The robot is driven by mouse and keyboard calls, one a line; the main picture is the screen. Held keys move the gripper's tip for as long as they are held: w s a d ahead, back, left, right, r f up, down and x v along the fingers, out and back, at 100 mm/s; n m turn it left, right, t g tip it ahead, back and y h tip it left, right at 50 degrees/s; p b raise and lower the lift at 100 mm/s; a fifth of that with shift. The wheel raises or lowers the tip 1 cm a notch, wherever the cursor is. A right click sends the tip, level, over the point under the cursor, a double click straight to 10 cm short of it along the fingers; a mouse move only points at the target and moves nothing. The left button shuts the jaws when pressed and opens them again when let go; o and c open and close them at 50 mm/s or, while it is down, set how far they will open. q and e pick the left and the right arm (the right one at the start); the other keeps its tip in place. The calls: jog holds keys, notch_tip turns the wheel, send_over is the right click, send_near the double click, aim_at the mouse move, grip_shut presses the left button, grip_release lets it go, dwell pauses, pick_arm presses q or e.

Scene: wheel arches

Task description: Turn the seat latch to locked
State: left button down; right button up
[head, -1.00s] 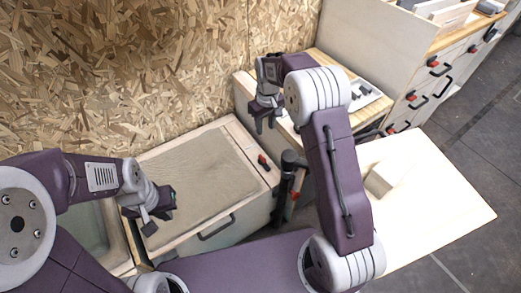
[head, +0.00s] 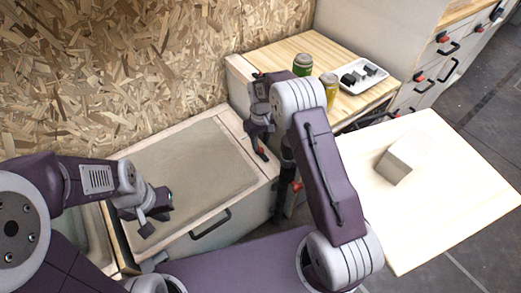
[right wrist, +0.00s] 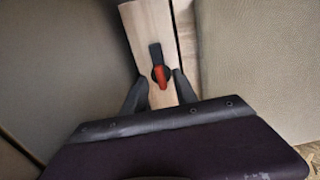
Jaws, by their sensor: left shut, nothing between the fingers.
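The seat latch (head: 262,153) is a small black and red knob on the wooden rim at the right end of the padded seat (head: 190,170). In the right wrist view, the latch (right wrist: 160,72) has a black bar pointing up and a red part pointing down the picture. My right gripper (head: 258,139) is over the latch. In the right wrist view, its fingers (right wrist: 160,83) are open, one on each side of the red part; contact cannot be told. My left gripper (head: 150,222) is shut and empty over the seat's front left.
A wooden counter (head: 290,47) behind holds a green can (head: 302,65), a yellow can (head: 329,88) and a white tray (head: 360,76). A pale table (head: 450,180) with a light block (head: 393,168) stands at right. A sink (head: 85,225) lies at left.

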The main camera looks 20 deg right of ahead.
aim_at(262, 153)
notch_tip(262, 153, down, 3)
jog(key=shift+r+b, duration=0.15)
jog(key=shift+b, duration=0.2)
grip_shut()
jog(key=shift+r, duration=0.1)
